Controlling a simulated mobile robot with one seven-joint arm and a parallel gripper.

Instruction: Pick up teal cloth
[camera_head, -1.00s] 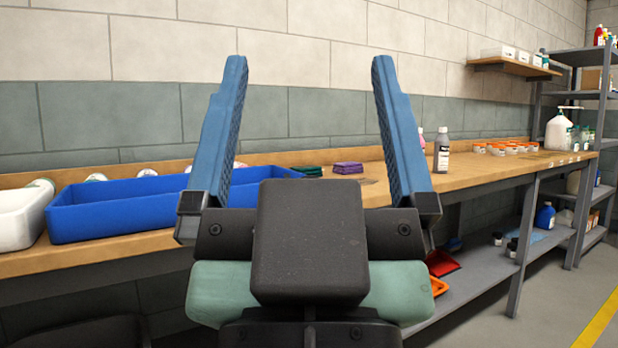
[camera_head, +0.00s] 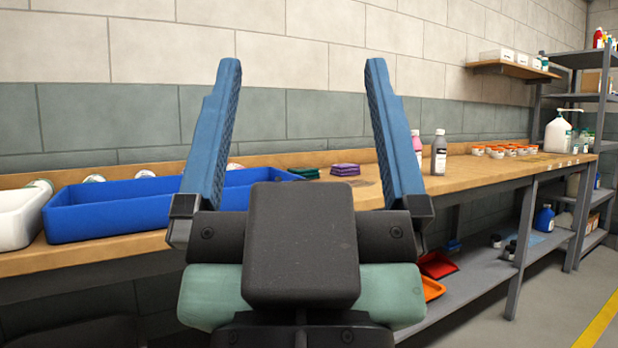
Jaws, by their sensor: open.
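My gripper (camera_head: 303,72) is open and empty, its two blue fingers raised in front of the workbench. Behind it on the bench, a folded dark green-teal cloth (camera_head: 304,172) lies just right of the blue tray, seen between the fingers. A folded purple cloth (camera_head: 345,170) lies to its right, a small gap apart. The gripper is nearer to me than the cloths and touches neither. The green-teal cloth's front left part is partly hidden by the tray's end.
The long blue tray (camera_head: 110,215) and a white basin (camera_head: 18,222) stand on the left of the wooden bench (camera_head: 480,168). A grey bottle (camera_head: 439,155) and several orange-lidded jars (camera_head: 505,151) stand to the right. A lower shelf (camera_head: 475,282) holds red and orange pans.

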